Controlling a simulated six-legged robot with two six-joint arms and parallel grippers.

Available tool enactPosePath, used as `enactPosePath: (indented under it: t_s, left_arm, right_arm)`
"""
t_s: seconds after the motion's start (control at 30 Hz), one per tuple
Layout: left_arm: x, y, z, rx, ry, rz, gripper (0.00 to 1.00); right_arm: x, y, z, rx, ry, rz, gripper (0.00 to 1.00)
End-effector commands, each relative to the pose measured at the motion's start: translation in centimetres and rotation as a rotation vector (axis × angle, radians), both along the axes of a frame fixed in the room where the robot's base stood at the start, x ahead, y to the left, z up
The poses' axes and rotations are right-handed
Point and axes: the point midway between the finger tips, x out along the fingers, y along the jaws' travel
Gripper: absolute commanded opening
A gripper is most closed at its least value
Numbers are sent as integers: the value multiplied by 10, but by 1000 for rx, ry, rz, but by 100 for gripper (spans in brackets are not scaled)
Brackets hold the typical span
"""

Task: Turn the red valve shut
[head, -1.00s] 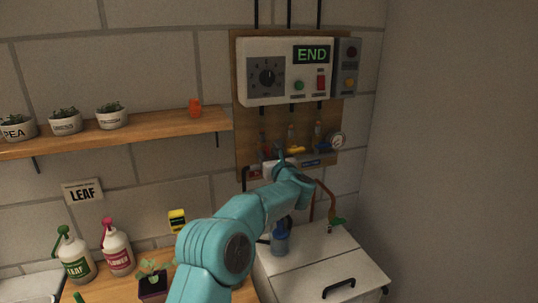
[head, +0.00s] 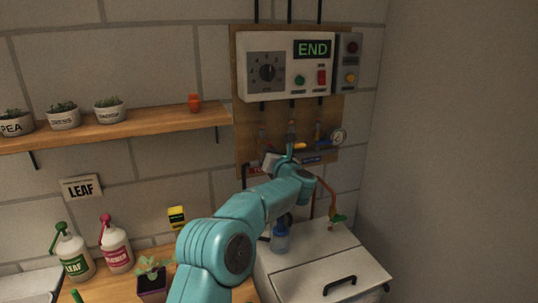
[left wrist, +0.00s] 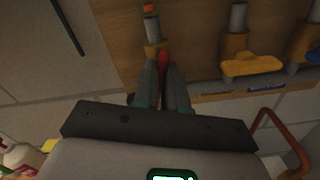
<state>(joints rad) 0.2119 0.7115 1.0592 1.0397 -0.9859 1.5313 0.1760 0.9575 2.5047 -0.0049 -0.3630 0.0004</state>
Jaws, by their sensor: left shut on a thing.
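The red valve's handle (left wrist: 163,62) shows in the left wrist view as a narrow red strip between the fingers of my left gripper (left wrist: 160,88). The gripper is shut on it, just below a grey vertical pipe (left wrist: 152,30) with a brass-coloured fitting. The red strip runs roughly in line with the fingers; most of it is hidden by them. In the head view my left gripper (head: 270,162) is at the lower left of the wooden board (head: 245,120), and it hides the red valve there. My right gripper is not in view.
A yellow valve handle (left wrist: 252,65) lies crosswise on the neighbouring pipe, close to the right of my fingers. A control box (head: 285,68) reading END hangs above. A blue bottle (head: 280,238) stands below.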

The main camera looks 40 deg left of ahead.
Motion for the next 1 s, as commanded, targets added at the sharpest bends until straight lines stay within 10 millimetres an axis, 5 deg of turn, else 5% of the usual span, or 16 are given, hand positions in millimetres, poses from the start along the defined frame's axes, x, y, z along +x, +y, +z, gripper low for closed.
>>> enactPosePath:
  t_s: [1.0]
  left_arm:
    - [4,-3,-2,439,843,-3,0]
  right_arm:
    - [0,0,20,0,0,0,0]
